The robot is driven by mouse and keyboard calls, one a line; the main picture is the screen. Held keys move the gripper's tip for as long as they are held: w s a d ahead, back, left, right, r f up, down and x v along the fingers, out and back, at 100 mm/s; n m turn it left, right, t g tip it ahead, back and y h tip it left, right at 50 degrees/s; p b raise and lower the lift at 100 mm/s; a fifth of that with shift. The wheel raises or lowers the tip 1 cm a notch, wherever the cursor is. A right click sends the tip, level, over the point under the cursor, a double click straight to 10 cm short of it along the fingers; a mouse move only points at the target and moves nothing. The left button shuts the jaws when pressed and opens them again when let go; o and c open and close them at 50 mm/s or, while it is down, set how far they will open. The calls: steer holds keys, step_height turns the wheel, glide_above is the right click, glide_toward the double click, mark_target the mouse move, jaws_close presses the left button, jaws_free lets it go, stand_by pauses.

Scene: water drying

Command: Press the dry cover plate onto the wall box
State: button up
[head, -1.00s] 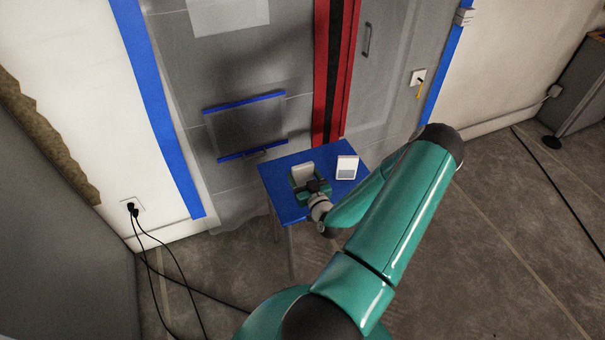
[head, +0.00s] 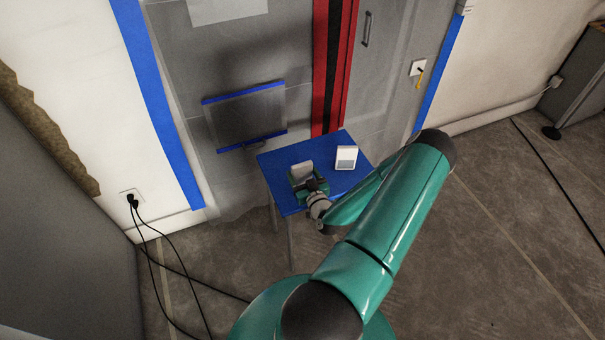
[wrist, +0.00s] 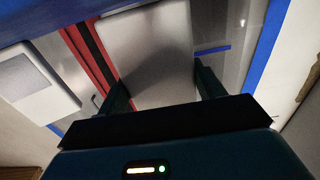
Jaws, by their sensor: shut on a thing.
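My gripper (head: 306,182) is shut on a pale, flat cover plate (head: 302,168) at the left part of the blue table, in the head view. In the wrist view the plate (wrist: 150,50) sits between the two dark fingers (wrist: 162,88), its broad face filling the upper middle. From the head view I cannot tell its exact height above the table. The wall box (head: 418,68) is a small white square on the wall, right of the red-edged opening, with a yellow strand hanging below it. It is well apart from my gripper.
A white device with a grey panel (head: 346,158) stands on the blue table (head: 325,144), right of my gripper. Behind it are plastic sheeting, a red-edged opening (head: 333,70) and blue tape. Plugged cords (head: 150,235) hang at left. Floor at right is mostly clear, with a cable.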

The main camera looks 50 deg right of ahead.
steer(key=shift+f, duration=0.35)
steer(key=o, duration=1)
steer(key=shift+c, duration=0.2)
steer(key=shift+s+a, duration=0.35)
steer(key=shift+s, duration=0.25)
steer(key=shift+c, duration=0.3)
steer(key=c, duration=0.9)
steer(key=shift+c, duration=0.2)
